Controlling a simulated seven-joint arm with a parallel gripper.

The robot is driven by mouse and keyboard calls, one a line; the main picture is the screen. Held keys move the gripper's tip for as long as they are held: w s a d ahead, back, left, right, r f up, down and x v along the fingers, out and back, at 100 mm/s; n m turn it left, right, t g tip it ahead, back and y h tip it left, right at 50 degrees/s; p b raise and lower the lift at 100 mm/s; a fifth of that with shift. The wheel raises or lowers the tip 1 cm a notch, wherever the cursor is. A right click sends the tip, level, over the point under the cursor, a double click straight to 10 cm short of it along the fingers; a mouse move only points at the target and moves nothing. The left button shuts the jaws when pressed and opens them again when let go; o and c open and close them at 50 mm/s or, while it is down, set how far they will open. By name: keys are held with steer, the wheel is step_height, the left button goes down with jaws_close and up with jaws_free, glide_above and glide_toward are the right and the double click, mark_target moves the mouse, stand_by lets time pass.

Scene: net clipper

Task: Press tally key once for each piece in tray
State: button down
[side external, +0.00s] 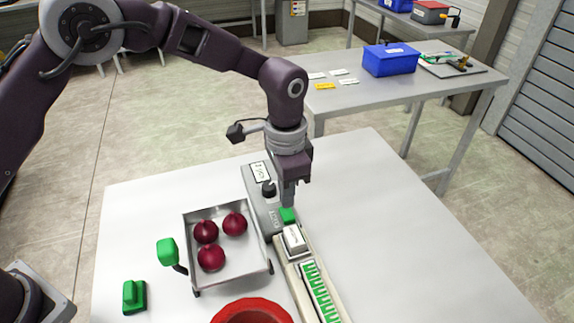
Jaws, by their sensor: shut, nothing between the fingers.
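A grey metal tray (232,273) stands left of centre on the white table. Three dark red onion-like pieces, a left one (206,231), a right one (235,223) and a front one (211,257), lie in it. Right of the tray is a grey device (262,211) with a small white label or display (260,172), too small to read surely. A green key (288,215) is at its front end. My gripper (288,203) is shut and empty, pointing down right at the green key. I cannot tell whether its tips touch the key.
A white block (294,240) and a strip of green clips (320,294) run forward from the key. A red bowl (251,312) is at the front. A green paddle (168,251) and green block (134,296) stand left. The table's right side is clear.

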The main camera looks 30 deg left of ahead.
mark_target(287, 212)
step_height(287, 212, up, 10)
steer(key=shift+r, duration=0.15)
stand_by(0.7)
steer(key=s+a+r+n+t, duration=0.3)
steer(key=s+a+r+n, duration=0.1)
steer(key=s+a+r, duration=0.75)
steer(key=s+a+f+n+t, duration=0.1)
steer(key=s+a+n, duration=0.1)
steer(key=s+a, duration=0.3)
steer(key=s+a+f+n+t, duration=0.1)
steer(key=s+a+n, duration=0.2)
steer(key=s, duration=0.7)
steer(key=shift+s+a+f+t, duration=0.15)
steer(key=shift+s+a+t, duration=0.15)
steer(key=shift+a, duration=0.6)
